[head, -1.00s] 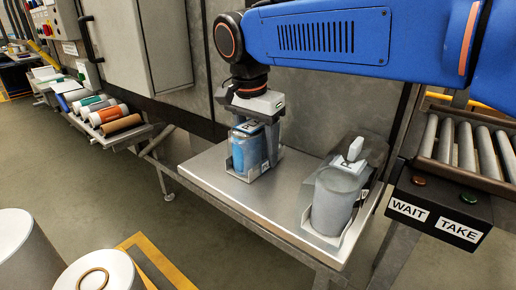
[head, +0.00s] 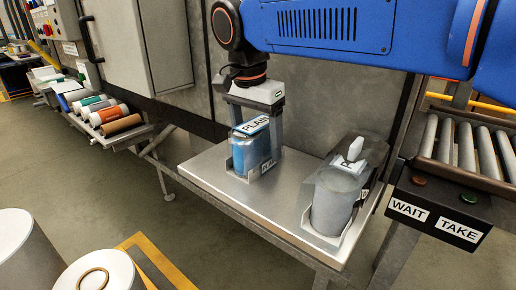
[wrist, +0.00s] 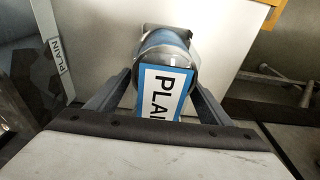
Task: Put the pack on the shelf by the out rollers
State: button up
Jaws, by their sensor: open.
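The blue pack (head: 250,148), with a white, blue-edged PLAIN card on top, stands upright in a metal holder (head: 241,175) on the steel shelf (head: 205,168). In the wrist view the pack (wrist: 163,45) and its PLAIN card (wrist: 163,95) lie between the fingers. My gripper (head: 256,134) is open above and around the top of the pack. Its fingers (wrist: 163,84) show on both sides of the card. I cannot tell whether either finger touches the pack.
A grey cylinder (head: 336,200) stands in a second holder on the shelf's right side, under a dark cover. Rollers (head: 465,150) and a WAIT/TAKE box (head: 437,208) are at the right. Coloured rolls (head: 108,115) lie on a rack at the left.

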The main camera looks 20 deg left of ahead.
jog(key=r, duration=0.3)
jog(key=s+r, duration=0.1)
jog(key=r, duration=0.5)
jog(key=shift+s+a+r, duration=0.2)
jog(key=shift+a+r, duration=0.1)
jog(key=shift+s, duration=0.1)
